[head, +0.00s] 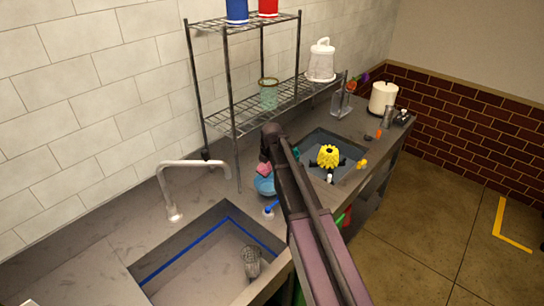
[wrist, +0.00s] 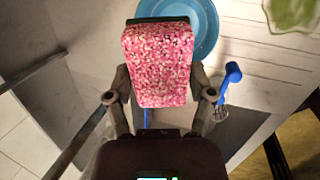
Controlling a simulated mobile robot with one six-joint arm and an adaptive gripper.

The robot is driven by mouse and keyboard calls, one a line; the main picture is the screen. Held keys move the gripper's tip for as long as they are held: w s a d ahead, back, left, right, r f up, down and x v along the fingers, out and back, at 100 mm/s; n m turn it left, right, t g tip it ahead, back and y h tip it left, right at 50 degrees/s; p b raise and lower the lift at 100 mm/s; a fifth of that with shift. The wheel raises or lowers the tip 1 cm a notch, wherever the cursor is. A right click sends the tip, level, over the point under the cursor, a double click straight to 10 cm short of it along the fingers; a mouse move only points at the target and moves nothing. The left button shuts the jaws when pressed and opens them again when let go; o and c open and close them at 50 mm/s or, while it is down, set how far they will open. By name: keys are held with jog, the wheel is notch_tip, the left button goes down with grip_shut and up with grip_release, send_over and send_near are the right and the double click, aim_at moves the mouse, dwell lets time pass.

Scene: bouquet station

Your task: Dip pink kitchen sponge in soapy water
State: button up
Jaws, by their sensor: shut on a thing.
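My gripper (wrist: 160,88) is shut on the pink kitchen sponge (wrist: 157,62), with one finger on each side of it. The sponge is speckled pink and white with a dark edge along its far end. It also shows in the head view as a small pink patch (head: 263,168) left of my arm. A blue bowl (wrist: 211,22) lies beyond the sponge and partly behind it in the wrist view. In the head view the bowl (head: 264,187) stands on the counter, just below the sponge. I cannot tell whether they touch, and the bowl's contents are not clear.
A blue-handled tool (wrist: 230,78) lies right of the sponge. A wire shelf (head: 270,108) stands behind the bowl. A sink (head: 150,268) with a tap (head: 174,205) is at the front left. A yellow ribbed object (head: 327,156) is over the right basin.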

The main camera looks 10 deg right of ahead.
jog(key=shift+w+r, duration=0.1)
jog(key=shift+w, duration=0.05)
jog(key=shift+d, duration=0.15)
jog(key=shift+f, duration=0.2)
jog(key=shift+d+f+b, duration=0.1)
jog(key=shift+f+b, duration=0.05)
jog(key=shift+b, duration=0.2)
jog(key=b, duration=0.9)
send_over(268, 187)
jog(key=s, duration=0.2)
notch_tip(268, 187, down, 9)
jog(key=shift+w+r, duration=0.1)
jog(key=shift+r, duration=0.05)
jog(key=shift+r, duration=0.1)
jog(key=shift+r+p, duration=3.6)
jog(key=shift+p, duration=0.25)
